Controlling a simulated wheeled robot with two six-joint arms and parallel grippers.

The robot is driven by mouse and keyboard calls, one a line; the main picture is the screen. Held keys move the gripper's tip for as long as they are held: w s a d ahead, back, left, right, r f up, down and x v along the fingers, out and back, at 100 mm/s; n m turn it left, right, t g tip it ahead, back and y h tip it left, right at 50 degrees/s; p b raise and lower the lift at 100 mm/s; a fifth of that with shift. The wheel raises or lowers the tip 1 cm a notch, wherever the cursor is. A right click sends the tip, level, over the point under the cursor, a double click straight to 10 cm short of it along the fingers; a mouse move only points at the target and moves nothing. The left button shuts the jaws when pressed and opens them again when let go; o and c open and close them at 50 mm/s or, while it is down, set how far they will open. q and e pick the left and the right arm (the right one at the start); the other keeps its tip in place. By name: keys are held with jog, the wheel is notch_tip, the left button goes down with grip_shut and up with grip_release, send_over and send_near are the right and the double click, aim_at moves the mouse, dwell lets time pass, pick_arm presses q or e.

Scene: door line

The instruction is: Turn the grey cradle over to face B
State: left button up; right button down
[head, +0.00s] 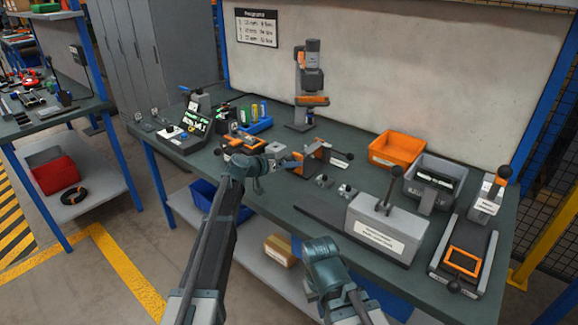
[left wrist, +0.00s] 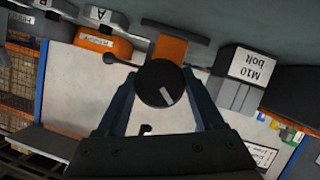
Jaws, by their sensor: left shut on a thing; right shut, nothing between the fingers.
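My left gripper (head: 288,162) is at the left end of an orange-and-grey fixture (head: 317,155) in the middle of the bench. In the left wrist view its two fingers (left wrist: 162,90) are shut on a round black knob (left wrist: 155,84) with a pale mark. Behind the knob stands an orange block (left wrist: 172,52) with a grey plate across it. I cannot clearly make out the grey cradle or which face is up. My right gripper (head: 321,250) is shut and empty, low in front of the bench, apart from everything.
A grey box with a lever (head: 385,228) stands right of the fixture, with an orange bin (head: 397,148) behind. An orange-and-grey press (head: 310,85) stands at the back. Small metal parts (head: 345,190) lie near the fixture. The wrist view shows an M10 bolt box (left wrist: 240,80).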

pick_arm(q)
jog(key=shift+n+g+h+b, duration=0.3)
jog(key=shift+n+h+b, duration=0.55)
jog(key=shift+n, duration=0.55)
jog(key=o, duration=1.4)
jog(key=shift+c, duration=0.2)
jog(key=shift+a, duration=0.1)
jog(key=p+v, duration=0.4)
jog(key=v, duration=0.9)
jog(key=shift+s+a, duration=0.2)
jog(key=shift+a, duration=0.15)
